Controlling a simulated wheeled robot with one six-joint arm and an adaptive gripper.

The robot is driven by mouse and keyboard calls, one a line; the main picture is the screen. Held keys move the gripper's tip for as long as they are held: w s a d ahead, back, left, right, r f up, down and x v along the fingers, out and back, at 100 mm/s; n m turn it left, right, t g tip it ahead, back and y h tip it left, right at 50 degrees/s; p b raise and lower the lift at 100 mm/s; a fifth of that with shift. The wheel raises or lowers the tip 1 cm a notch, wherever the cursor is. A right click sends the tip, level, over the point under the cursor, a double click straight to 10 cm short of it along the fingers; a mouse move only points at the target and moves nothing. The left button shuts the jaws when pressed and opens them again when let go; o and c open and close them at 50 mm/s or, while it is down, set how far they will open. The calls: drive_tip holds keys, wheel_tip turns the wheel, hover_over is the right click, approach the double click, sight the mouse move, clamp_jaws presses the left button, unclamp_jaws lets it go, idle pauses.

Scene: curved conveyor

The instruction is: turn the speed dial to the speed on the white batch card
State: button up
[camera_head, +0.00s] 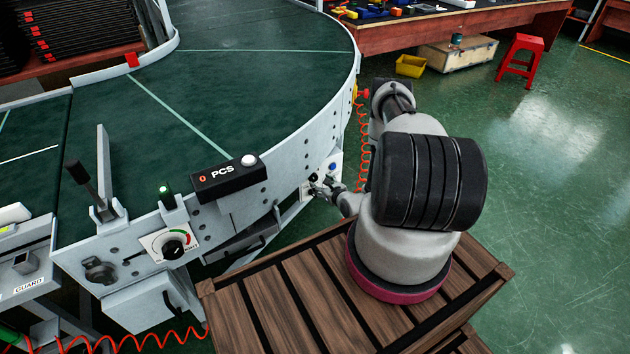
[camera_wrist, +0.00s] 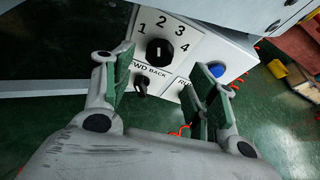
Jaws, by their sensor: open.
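The speed dial (camera_wrist: 160,52) is a round black knob on a white plate marked 1 to 4, seen in the wrist view. Its short pale mark stands about upright, roughly toward the 2; the exact setting is hard to read. My gripper (camera_wrist: 162,66) is open, with its two fingers on either side of the dial's plate in the picture and nothing between them. I cannot tell whether it touches the dial. In the head view my gripper (camera_head: 323,188) is at the conveyor's side panel and hides the dial there. I cannot make out a white batch card in either view.
A smaller FWD/BACK knob (camera_wrist: 141,88) sits just below the dial. A blue button (camera_wrist: 277,68) is to the right. Further left on the conveyor (camera_head: 240,90) are a counter box (camera_head: 230,178), a coloured-scale dial (camera_head: 172,248) and a lever (camera_head: 80,175).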

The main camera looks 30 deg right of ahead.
sight(314, 179)
drive_tip(key=x, duration=0.7)
drive_tip(key=c, duration=1)
